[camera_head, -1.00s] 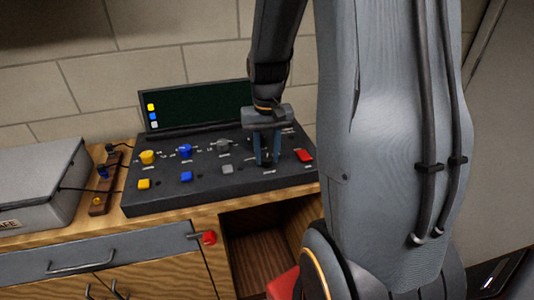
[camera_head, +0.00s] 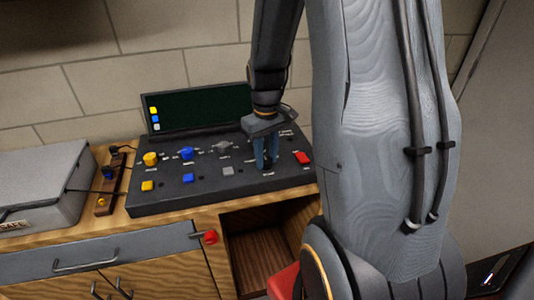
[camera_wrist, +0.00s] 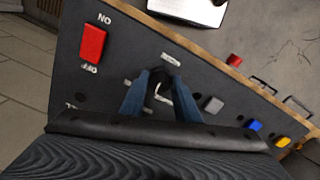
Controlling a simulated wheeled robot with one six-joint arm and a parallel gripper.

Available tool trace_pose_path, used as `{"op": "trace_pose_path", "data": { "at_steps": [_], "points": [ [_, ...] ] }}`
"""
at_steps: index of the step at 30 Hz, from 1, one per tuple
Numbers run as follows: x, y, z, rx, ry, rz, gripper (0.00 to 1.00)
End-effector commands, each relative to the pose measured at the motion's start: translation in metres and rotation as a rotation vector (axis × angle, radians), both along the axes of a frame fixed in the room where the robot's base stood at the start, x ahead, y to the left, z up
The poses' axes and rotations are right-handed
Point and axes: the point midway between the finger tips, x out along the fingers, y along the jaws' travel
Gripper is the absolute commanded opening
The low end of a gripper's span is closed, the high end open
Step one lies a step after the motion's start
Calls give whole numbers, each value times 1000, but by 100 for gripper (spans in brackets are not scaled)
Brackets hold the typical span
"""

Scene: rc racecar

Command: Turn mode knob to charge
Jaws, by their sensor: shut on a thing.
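The black control panel (camera_head: 205,193) stands on the wooden bench with a dark screen (camera_head: 205,107) at its back. My gripper (camera_head: 267,165) is at the right part of the panel, pointing down, its blue fingers shut on a dark knob. In the wrist view the fingers of my gripper (camera_wrist: 158,92) stand on both sides of the dark mode knob (camera_wrist: 156,76), which is partly hidden between them. Small white labels lie around the knob, but their words are too small to read. A red ON/OFF switch (camera_wrist: 93,44) sits beside it, also seen in the head view (camera_head: 302,158).
Yellow (camera_head: 150,159), blue (camera_head: 187,154) and grey (camera_head: 222,147) knobs sit left on the panel, with square buttons before them. A grey case (camera_head: 40,180) stands at the left. An open compartment (camera_head: 262,245) lies below the bench top.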

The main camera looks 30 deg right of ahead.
Motion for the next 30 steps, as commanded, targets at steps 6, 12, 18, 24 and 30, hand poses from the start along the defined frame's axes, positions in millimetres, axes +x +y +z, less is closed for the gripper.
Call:
{"op": "trace_pose_path", "data": {
  "at_steps": [6, 12, 18, 24, 30],
  "points": [
    [1, 0, 2, -1, -2, 143, 6],
    [1, 0, 1, -1, -3, 228, 6],
    [2, 0, 1, -2, -3, 267, 6],
    [2, 0, 1, -1, -4, 276, 6],
    [2, 0, 1, -1, -4, 275, 6]
  ]
}}
